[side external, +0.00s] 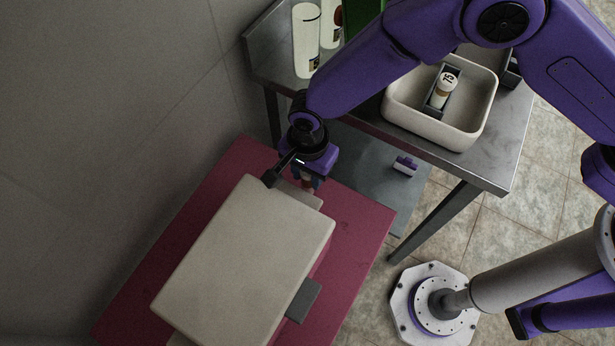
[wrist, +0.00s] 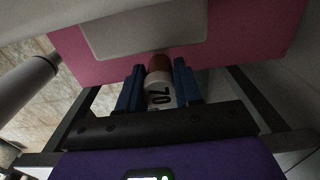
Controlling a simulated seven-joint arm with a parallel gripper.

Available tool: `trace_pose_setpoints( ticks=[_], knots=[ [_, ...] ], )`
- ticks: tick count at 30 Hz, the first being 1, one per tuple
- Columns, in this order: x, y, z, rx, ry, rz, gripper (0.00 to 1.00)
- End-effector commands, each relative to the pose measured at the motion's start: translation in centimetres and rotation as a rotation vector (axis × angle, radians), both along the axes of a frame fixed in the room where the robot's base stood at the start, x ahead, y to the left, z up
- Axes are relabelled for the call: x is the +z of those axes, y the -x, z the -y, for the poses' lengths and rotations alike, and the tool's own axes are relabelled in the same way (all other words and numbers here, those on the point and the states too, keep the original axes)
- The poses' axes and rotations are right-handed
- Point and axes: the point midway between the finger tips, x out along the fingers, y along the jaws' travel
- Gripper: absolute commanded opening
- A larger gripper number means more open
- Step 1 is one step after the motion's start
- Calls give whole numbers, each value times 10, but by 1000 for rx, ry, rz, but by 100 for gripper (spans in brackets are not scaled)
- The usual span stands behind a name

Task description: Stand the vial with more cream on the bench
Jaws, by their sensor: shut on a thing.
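My gripper (side external: 307,179) is over the far end of a pink-topped table, beside a large beige box. In the wrist view its blue fingers (wrist: 159,75) are shut on a vial (wrist: 159,92) with a white label reading "70" and a reddish-brown end. Only a small brownish part of this vial shows in the side view. Another vial (side external: 444,90), with a white label that seems to read "75", lies in a dark holder inside a beige basin (side external: 467,144) on the steel bench (side external: 508,155). I cannot read the cream level in either vial.
The beige box (side external: 250,262) covers much of the pink table (side external: 362,222). White bottles (side external: 306,42) and a green object (side external: 361,14) stand on the steel bench's left part. A small purple object (side external: 406,165) lies on the lower shelf. The bench's front right corner looks clear.

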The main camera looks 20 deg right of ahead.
Motion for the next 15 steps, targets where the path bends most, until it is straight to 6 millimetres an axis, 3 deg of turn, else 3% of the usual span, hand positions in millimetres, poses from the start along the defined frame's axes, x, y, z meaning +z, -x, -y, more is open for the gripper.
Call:
trace_pose_setpoints(
  ticks=[6, 15],
  knots=[
    [-28, -1, -1, 0, 1, -1, 3],
    [-32, -1, -1, 0, 0, 0, 3]
  ],
)
